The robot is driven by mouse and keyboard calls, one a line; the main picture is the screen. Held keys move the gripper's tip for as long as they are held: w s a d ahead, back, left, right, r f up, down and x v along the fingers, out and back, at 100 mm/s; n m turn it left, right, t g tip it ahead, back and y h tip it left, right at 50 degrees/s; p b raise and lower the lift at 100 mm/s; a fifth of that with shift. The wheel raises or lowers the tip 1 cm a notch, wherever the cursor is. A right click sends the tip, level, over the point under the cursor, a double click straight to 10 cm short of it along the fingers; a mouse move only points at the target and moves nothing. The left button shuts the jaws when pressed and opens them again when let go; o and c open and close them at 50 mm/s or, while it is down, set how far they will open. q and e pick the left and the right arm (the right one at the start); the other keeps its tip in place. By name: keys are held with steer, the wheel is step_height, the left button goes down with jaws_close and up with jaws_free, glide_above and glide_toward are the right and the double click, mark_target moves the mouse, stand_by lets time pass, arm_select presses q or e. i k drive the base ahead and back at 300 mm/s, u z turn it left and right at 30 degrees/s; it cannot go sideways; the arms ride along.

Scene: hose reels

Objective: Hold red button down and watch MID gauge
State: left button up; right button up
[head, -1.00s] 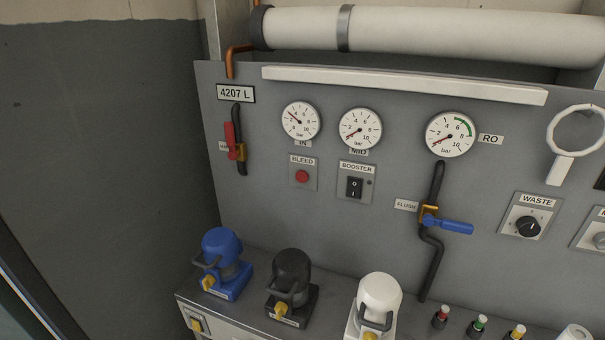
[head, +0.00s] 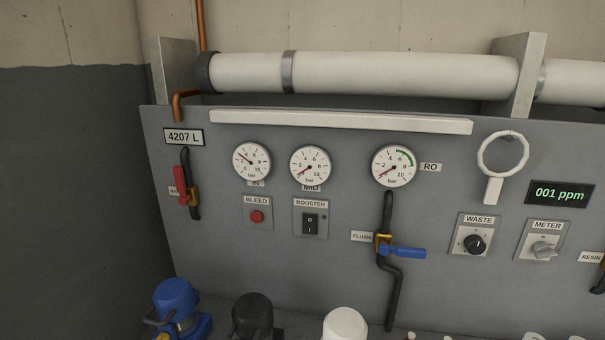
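The red button (head: 257,217) sits on a small grey plate labelled BLEED, on the grey panel. Nothing touches it. The MID gauge (head: 310,167) is a round white dial above the BOOSTER switch, with its MID label just under it. Its red needle points to the lower left, near the low end of the scale. Neither of my grippers shows in the head view.
The IN gauge (head: 252,161) and RO gauge (head: 394,166) flank the MID gauge. The BOOSTER switch (head: 310,223) is right of the button. A red-handled valve (head: 181,187) and blue-handled valve (head: 404,252) stick out. Blue (head: 177,300), black and white housings stand below.

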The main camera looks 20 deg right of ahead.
mark_target(256, 217)
steer(key=k, duration=1.35)
steer(key=u, duration=0.2)
steer(key=i, duration=0.9)
steer(key=u, duration=0.6)
